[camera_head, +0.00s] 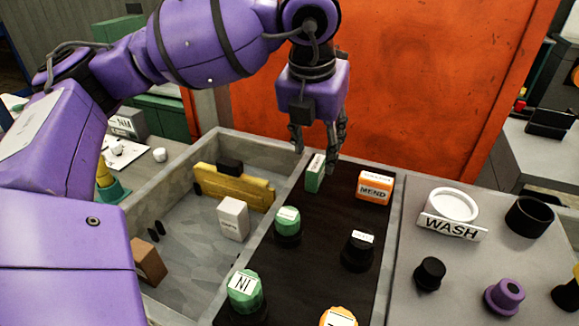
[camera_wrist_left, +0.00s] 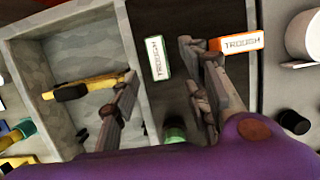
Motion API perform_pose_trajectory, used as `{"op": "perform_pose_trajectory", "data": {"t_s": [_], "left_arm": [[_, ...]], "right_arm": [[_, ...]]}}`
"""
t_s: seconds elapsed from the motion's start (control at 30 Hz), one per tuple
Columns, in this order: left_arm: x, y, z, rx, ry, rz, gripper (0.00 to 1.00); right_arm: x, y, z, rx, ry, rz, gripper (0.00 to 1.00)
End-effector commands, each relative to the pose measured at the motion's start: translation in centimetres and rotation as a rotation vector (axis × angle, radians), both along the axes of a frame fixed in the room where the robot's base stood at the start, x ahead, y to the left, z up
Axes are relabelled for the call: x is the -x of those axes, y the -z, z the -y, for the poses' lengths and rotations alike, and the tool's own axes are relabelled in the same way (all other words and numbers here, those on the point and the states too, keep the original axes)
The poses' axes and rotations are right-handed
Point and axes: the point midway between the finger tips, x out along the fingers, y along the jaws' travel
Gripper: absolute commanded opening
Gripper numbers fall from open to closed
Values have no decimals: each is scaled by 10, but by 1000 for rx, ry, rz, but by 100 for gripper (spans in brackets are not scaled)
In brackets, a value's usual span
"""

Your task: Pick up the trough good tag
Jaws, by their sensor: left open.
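The green tag (camera_head: 315,174) stands upright at the far end of the dark strip, beside the grey tray's wall. In the left wrist view its white face reads TROUGH (camera_wrist_left: 157,58). My left gripper (camera_head: 317,158) points down just above and behind this tag, fingers apart and empty. In the left wrist view the tag shows in the gap between the fingers of my gripper (camera_wrist_left: 158,72), not held. An orange tag (camera_head: 374,187), with MEND on its front and TROUGH on top in the left wrist view (camera_wrist_left: 237,42), stands to the right. My right gripper is not in view.
The grey tray (camera_head: 205,290) at left holds a yellow piece (camera_head: 235,187) and a white box (camera_head: 233,218). Green knobs (camera_head: 244,290) and a black knob (camera_head: 358,251) stand nearer on the dark strip. A WASH sign (camera_head: 453,227) is at right. An orange panel (camera_head: 420,90) rises behind.

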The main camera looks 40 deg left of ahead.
Motion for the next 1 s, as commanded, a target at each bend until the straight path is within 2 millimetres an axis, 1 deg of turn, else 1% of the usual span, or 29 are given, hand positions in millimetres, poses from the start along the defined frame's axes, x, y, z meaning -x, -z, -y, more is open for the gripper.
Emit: {"op": "perform_pose_trajectory", "data": {"t_s": [0.03, 0.13, 0.43, 0.57, 0.77, 1.0], "left_arm": [[-1, 7, -1, -1, 0, -3, 42], [-4, 18, -2, -1, 1, -4, 42], [-18, 57, -7, -1, 3, -3, 42], [-20, 64, -7, -1, 3, -3, 42], [-20, 64, -7, -1, 4, -2, 42], [-20, 64, -7, -1, 4, -2, 11]], "right_arm": [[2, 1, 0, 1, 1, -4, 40], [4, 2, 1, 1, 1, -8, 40], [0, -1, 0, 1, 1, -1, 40], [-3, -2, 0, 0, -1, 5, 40], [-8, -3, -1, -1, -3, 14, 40], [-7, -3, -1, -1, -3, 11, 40]]}}
